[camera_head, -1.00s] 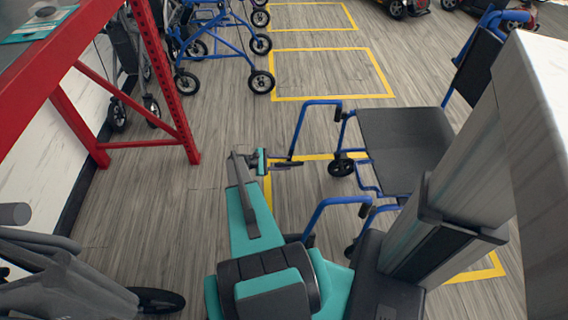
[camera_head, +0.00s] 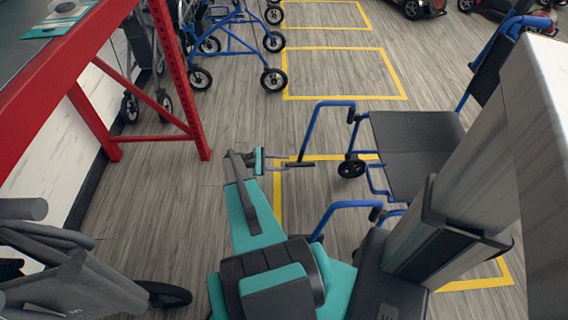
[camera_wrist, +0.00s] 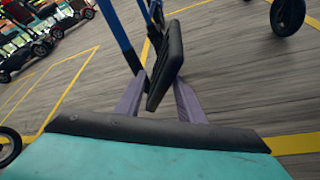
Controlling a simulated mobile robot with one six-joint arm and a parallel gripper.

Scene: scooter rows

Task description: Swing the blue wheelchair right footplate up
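The blue-framed wheelchair (camera_head: 415,140) has a black seat and faces left in the head view. Its right footplate (camera_head: 301,164), a dark plate, is at the lower end of the far blue front tube (camera_head: 308,132). My gripper (camera_head: 287,164) is at this footplate, left of the chair. In the wrist view, the black footplate (camera_wrist: 168,62) stands edge-on between my two spread fingers (camera_wrist: 160,98). A gap shows beside the left finger; contact at the right finger cannot be told. The near footplate is hidden behind my arm.
A red rack (camera_head: 181,85) stands at the left. A folded grey wheelchair (camera_head: 65,275) is at lower left. Blue rollators (camera_head: 235,45) are at the back. Yellow floor outlines (camera_head: 345,98) mark bays. Clear floor lies between rack and gripper.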

